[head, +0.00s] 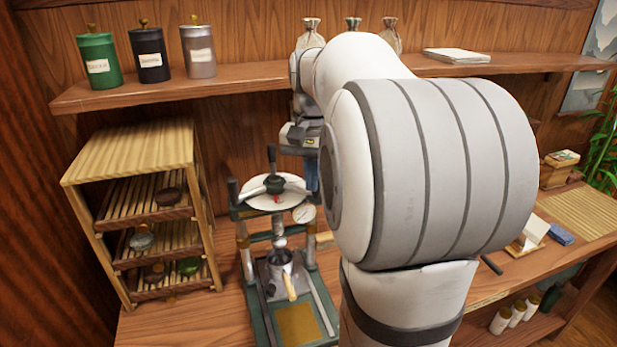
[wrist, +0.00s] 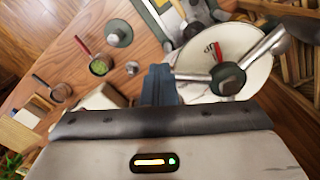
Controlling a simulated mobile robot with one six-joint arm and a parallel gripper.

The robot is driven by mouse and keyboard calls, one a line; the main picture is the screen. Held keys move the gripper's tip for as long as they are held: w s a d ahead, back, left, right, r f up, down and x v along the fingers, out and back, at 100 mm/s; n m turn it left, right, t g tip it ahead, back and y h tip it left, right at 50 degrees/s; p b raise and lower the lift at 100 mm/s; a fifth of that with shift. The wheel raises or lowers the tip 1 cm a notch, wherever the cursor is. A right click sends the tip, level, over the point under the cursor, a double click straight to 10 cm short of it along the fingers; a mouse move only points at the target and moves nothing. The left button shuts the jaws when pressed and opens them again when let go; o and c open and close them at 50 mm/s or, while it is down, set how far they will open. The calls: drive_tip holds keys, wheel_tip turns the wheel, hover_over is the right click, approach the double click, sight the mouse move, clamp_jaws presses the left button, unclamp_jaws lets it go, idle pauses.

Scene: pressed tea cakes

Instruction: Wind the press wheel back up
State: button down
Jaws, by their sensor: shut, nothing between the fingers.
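The press (head: 246,262) stands on the table, left of my arm, with a dark green frame. Its wheel (head: 275,185) has a dark hub, metal spokes and black handles, above a pale disc with a red mark. In the wrist view the wheel's hub (wrist: 228,79) and spokes are close, right of my fingers. My gripper (head: 312,177) has blue fingers, shut and empty, at the right side of the wheel; they also show in the wrist view (wrist: 160,84). I cannot tell whether they touch a spoke. A metal mould (head: 279,262) with a wooden handle sits under the press.
A slatted rack (head: 130,168) with tea cakes stands left of the press. A shelf (head: 235,74) with canisters runs above and behind. My arm hides the table's middle.

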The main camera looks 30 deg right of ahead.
drive_tip(key=shift+w+d, duration=0.25)
drive_tip(key=shift+d, duration=0.35)
idle(0.3)
wheel_tip(320, 180, up, 8)
drive_tip(key=s+a+p, duration=0.1)
drive_tip(key=p, duration=0.5)
drive_tip(key=shift+s+f, duration=0.15)
drive_tip(key=shift+f, duration=0.1)
drive_tip(key=shift+a, duration=0.1)
idle(0.4)
